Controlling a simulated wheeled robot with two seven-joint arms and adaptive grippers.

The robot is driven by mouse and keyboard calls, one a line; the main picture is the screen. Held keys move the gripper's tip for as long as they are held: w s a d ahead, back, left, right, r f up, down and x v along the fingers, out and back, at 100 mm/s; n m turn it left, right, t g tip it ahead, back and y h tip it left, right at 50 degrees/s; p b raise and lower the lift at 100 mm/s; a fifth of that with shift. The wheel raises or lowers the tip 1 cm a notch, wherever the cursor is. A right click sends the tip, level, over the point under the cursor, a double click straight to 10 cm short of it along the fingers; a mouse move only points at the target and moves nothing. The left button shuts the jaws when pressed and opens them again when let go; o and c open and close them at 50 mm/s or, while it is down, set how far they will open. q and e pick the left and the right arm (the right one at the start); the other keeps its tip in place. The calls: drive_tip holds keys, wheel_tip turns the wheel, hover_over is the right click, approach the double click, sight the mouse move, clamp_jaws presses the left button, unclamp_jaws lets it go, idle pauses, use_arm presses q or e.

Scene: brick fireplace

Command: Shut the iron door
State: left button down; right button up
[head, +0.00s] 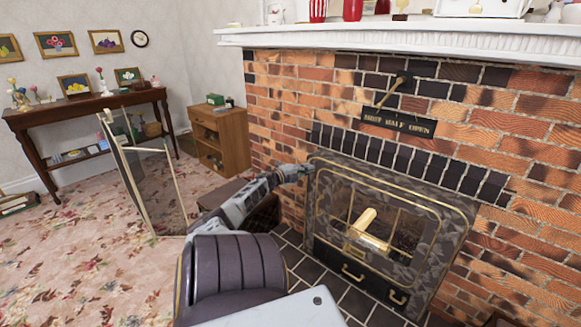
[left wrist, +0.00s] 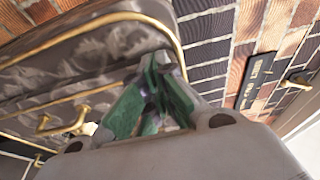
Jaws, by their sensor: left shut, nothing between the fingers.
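The iron door (head: 452,222) is a grey mottled panel with gold trim and a window, set in the brick fireplace. I cannot tell whether the door is fully shut or slightly ajar. My left gripper (head: 306,171) is shut and empty at the door's upper left corner. In the left wrist view, its green-padded fingers (left wrist: 156,72) are together beside the door's gold-trimmed edge (left wrist: 95,25); contact is unclear. The gold handle also shows in that view (left wrist: 65,123). My right gripper is out of view.
A white mantel (head: 400,42) with ornaments runs above. A lettered black plate (head: 398,123) sits below a lever (head: 394,88) on the bricks. A folding glass screen (head: 150,185) stands at left on flowered carpet. A wooden cabinet (head: 222,140) and side table (head: 85,104) stand behind.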

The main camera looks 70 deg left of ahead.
use_arm(q)
drive_tip(key=v, duration=0.9)
drive_tip(key=shift+s, duration=0.25)
idle(0.4)
drive_tip(key=shift+f, duration=0.1)
idle(0.4)
